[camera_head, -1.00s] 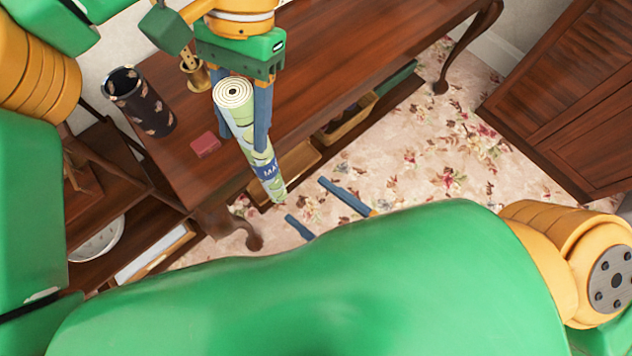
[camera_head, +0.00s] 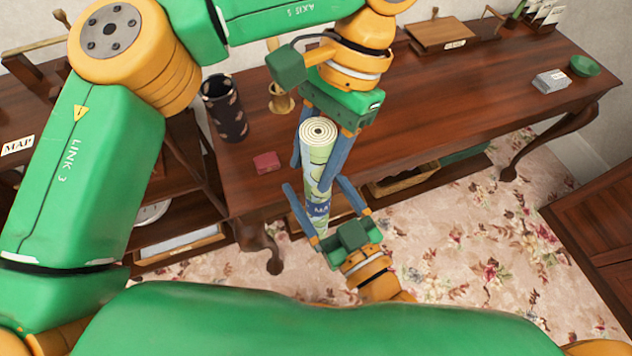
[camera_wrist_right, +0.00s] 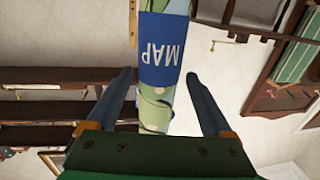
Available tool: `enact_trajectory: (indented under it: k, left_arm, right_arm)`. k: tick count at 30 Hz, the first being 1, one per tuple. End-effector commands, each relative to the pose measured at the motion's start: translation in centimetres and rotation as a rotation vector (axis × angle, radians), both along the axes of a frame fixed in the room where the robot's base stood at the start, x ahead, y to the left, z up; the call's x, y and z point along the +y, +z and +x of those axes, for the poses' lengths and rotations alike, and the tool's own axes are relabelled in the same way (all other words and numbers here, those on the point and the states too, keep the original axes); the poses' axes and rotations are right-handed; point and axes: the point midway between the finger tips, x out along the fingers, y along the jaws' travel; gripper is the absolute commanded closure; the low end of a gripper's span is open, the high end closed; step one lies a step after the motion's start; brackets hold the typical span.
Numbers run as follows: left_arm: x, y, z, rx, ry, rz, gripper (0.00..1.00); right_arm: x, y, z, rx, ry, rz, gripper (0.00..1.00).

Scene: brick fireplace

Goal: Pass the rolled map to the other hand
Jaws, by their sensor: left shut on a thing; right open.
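The rolled map (camera_head: 317,165) is a pale green roll with a spiral top end and a blue band near its lower end. It stands nearly upright in the air in front of the table. My left gripper (camera_head: 322,170), coming from above, is shut on its upper part. My right gripper (camera_head: 327,200) reaches from below, open, with its blue fingers on either side of the map's lower part. In the right wrist view the map (camera_wrist_right: 160,55) shows a "MAP" label and lies between the open fingers (camera_wrist_right: 160,85), with gaps on both sides.
The wooden table (camera_head: 470,90) is behind, with a dark patterned cylinder (camera_head: 225,108), a brass cup (camera_head: 281,100) and a red box (camera_head: 267,162) on it. A green bowl (camera_head: 585,66) is far right. Flowered carpet (camera_head: 450,250) lies open below right.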

Motion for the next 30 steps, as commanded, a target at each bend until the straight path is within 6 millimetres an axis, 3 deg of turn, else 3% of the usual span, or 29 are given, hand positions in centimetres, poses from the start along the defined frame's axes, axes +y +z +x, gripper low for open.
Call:
enact_trajectory:
  k: [8,15,17,18,19,22,23,30]
  left_arm:
    - [0.00,0.01,0.00,0.000,0.000,0.000,1.00]
    - [-0.02,0.01,0.01,-0.001,0.000,-0.001,1.00]
    - [-0.04,0.01,0.01,-0.001,0.000,-0.002,1.00]
    - [-0.05,0.01,0.03,-0.002,0.000,-0.003,1.00]
    - [-0.05,0.01,0.03,-0.002,0.000,-0.003,0.48]
    - [-0.05,0.01,0.03,-0.002,0.000,-0.003,0.21]
    - [-0.05,0.01,0.03,-0.002,0.000,-0.003,0.16]
    - [-0.02,0.00,0.01,0.000,0.001,-0.001,0.16]
  right_arm:
    - [0.15,-0.02,0.18,0.001,0.001,-0.001,0.18]
    - [0.16,-0.02,0.15,0.001,0.001,0.000,0.82]
    - [0.16,-0.02,0.13,0.001,0.002,0.000,0.99]
    - [0.17,-0.02,0.13,0.001,0.002,0.000,1.00]
    - [0.18,0.02,0.12,0.001,0.002,0.001,1.00]
    - [0.17,0.01,0.13,0.001,0.002,0.001,1.00]
    - [0.16,0.01,0.13,0.001,0.002,0.001,1.00]
    - [0.14,0.01,0.15,0.001,0.001,0.001,1.00]
